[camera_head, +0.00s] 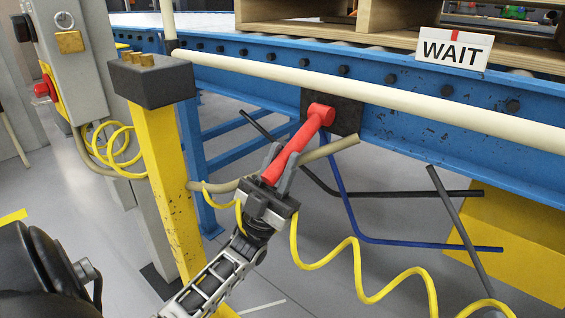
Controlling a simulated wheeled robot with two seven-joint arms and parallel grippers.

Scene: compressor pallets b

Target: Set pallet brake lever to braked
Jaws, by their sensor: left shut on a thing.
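The red brake lever (296,146) is mounted on a dark plate (345,115) on the side of the blue conveyor frame. It slants from its pivot at the upper right down to the lower left. My left gripper (277,176) comes up from below with its two fingers around the lever's lower end, shut on it. The fingers hide part of the lever's end. A "WAIT" sign (453,49) stands on the conveyor's edge at the right. My right gripper is not in view.
A yellow post (170,170) with a black top stands just left of my left arm. A beige rail (400,105) runs along the blue conveyor (240,62). A coiled yellow cable (370,290) and several bent rods hang below. A wooden pallet (390,17) sits on top.

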